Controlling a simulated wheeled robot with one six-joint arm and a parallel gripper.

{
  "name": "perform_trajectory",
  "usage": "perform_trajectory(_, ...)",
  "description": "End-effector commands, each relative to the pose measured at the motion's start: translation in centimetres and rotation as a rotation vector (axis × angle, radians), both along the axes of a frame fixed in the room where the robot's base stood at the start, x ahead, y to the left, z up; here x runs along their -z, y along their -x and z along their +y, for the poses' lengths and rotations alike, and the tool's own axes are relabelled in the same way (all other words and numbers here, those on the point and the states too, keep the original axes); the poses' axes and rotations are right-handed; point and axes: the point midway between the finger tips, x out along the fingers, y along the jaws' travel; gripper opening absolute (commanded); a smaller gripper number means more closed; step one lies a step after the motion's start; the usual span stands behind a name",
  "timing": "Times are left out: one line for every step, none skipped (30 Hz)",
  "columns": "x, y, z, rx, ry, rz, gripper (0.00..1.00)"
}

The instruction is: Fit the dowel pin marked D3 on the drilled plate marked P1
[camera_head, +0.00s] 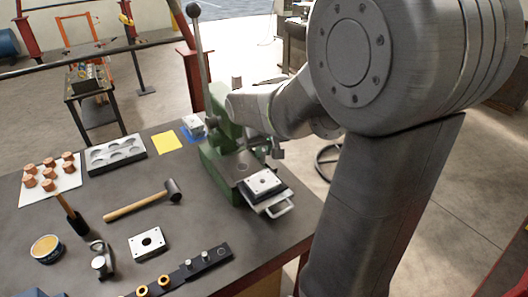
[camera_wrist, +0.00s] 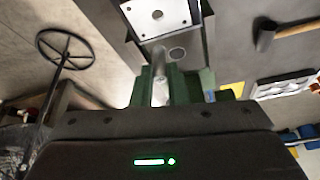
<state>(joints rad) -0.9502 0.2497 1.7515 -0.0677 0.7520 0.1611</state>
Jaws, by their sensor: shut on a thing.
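A pale drilled plate (camera_head: 264,183) with a centre hole and corner holes lies on the bed of the green press (camera_head: 222,160). This plate also shows at the top of the wrist view (camera_wrist: 172,16). My gripper (camera_head: 275,150) is at the press, just above and behind this plate, apart from it. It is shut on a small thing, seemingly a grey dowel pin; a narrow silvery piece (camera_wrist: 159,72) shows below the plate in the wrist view. The fingertips are largely hidden. A second drilled plate (camera_head: 147,243) lies on the bench. No D3 or P1 marking is readable.
A dark rack (camera_head: 165,278) at the front holds grey pins and brass bushings. A mallet (camera_head: 140,201), a tin (camera_head: 46,249), a grey tray (camera_head: 117,153) and copper pieces on a white sheet (camera_head: 62,186) lie leftward. The press lever (camera_head: 200,60) stands tall.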

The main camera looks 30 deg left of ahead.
Motion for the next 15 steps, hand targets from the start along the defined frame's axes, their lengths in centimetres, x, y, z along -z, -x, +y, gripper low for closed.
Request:
perform_trajectory(-0.1,0.0,0.0,-0.001,0.0,0.0,0.0)
perform_trajectory(0.0,0.0,0.0,-0.001,0.0,0.0,0.0)
perform_trajectory(0.1,0.0,0.0,-0.002,0.0,0.0,0.0)
perform_trajectory(0.2,0.0,0.0,-0.002,0.0,0.0,0.0)
perform_trajectory(0.3,0.0,0.0,-0.002,0.0,0.0,0.0)
perform_trajectory(0.5,0.0,0.0,-0.002,0.0,0.0,0.0)
perform_trajectory(0.7,0.0,0.0,-0.002,0.0,0.0,0.0)
perform_trajectory(0.9,0.0,0.0,-0.002,0.0,0.0,0.0)
perform_trajectory(1.2,0.0,0.0,-0.002,0.0,0.0,0.0)
perform_trajectory(1.4,0.0,0.0,-0.001,0.0,0.0,0.0)
perform_trajectory(1.7,0.0,0.0,-0.001,0.0,0.0,0.0)
perform_trajectory(2.0,0.0,0.0,-0.001,0.0,0.001,0.0)
perform_trajectory(2.3,0.0,0.0,-0.001,0.0,0.001,0.0)
perform_trajectory(2.6,0.0,0.0,-0.001,0.0,0.001,0.0)
perform_trajectory(3.0,0.0,0.0,-0.001,0.0,0.001,0.0)
